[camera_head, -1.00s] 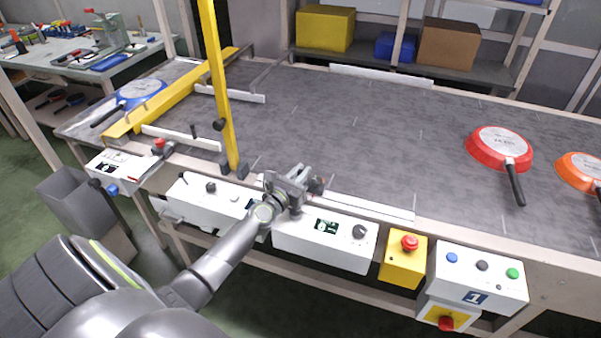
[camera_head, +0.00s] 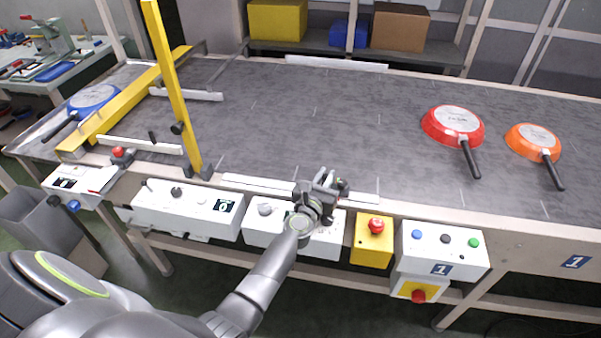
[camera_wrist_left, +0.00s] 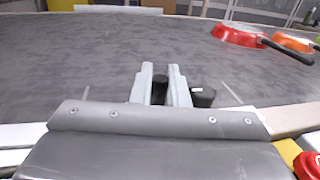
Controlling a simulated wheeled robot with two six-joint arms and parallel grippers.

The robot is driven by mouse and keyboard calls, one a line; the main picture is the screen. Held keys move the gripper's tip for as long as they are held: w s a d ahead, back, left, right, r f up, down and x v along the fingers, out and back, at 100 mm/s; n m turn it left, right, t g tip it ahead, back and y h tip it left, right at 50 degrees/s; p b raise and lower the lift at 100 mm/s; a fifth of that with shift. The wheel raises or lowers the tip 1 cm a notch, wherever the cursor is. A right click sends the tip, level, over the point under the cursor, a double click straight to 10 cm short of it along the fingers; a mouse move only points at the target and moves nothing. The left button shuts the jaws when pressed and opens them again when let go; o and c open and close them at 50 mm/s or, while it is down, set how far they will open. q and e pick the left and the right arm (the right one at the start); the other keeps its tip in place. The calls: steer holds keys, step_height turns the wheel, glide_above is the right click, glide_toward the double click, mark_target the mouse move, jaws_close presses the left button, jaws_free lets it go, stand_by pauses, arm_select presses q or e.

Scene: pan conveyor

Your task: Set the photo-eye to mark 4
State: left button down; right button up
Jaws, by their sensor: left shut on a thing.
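My left gripper (camera_head: 325,182) is at the conveyor's near edge, above the right part of the second white control box (camera_head: 262,232). In the left wrist view its fingers (camera_wrist_left: 162,82) are shut on a dark post (camera_wrist_left: 159,90), which seems to be part of the photo-eye. A second black knob-like part (camera_wrist_left: 203,97) stands just right of the fingers. In the head view a small dark piece of the photo-eye (camera_head: 342,187) shows right of the gripper, the rest hidden by it. Mark numbers cannot be read. My right gripper is not in view.
A white rail (camera_head: 258,184) runs along the near edge. A red pan (camera_head: 440,124) and an orange pan (camera_head: 524,136) lie to the right, a blue pan (camera_head: 95,97) at the far left. A yellow post (camera_head: 172,85) stands left. The belt's middle (camera_head: 300,125) is clear.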

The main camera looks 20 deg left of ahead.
mark_target(335, 187)
arm_select(q)
steer(key=shift+w+d, duration=0.2)
steer(key=shift+d, duration=0.55)
steer(key=shift+w+d, duration=0.15)
steer(key=shift+d, duration=0.6)
steer(key=c, duration=1.5)
jaws_free()
steer(key=s, duration=1)
steer(key=shift+s+d+f, duration=0.1)
steer(key=shift+s+d, duration=0.1)
steer(key=shift+s, duration=0.85)
